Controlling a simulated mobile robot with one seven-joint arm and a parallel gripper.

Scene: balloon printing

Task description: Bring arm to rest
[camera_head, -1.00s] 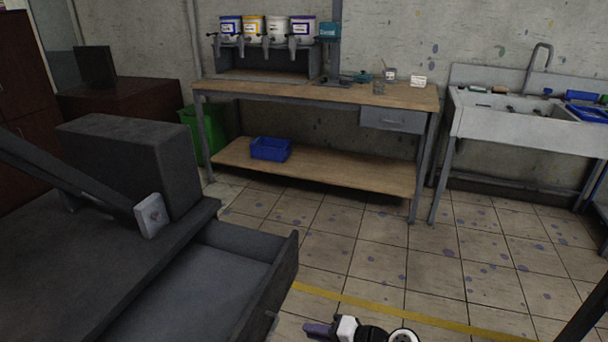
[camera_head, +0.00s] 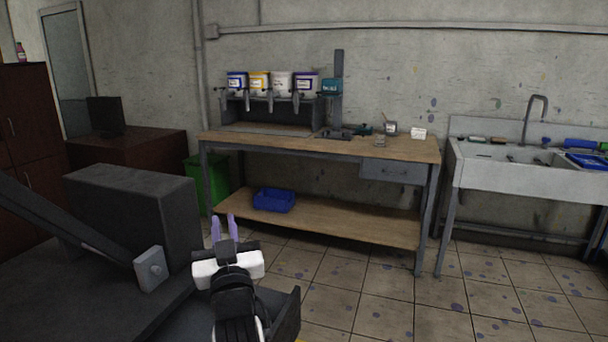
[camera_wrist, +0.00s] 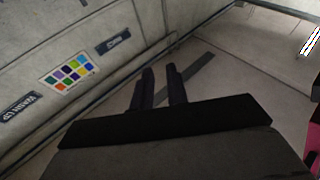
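My gripper (camera_head: 223,228) is at the lower middle of the head view, with its two purple fingers pointing away from me. The fingers stand apart with a narrow gap and nothing shows between them. It appears in front of the wooden workbench (camera_head: 330,147), above or beside the open drawer (camera_head: 283,312) of the dark machine. In the wrist view my gripper (camera_wrist: 161,88) also shows two dark, separated fingers and no object held.
A dark machine (camera_head: 130,215) with a lever stands at the left. The workbench carries several paint dispensers (camera_head: 270,84), and a blue bin (camera_head: 273,200) sits on its lower shelf. A sink (camera_head: 515,167) stands at the right. Tiled floor (camera_head: 390,300) at lower right is clear.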

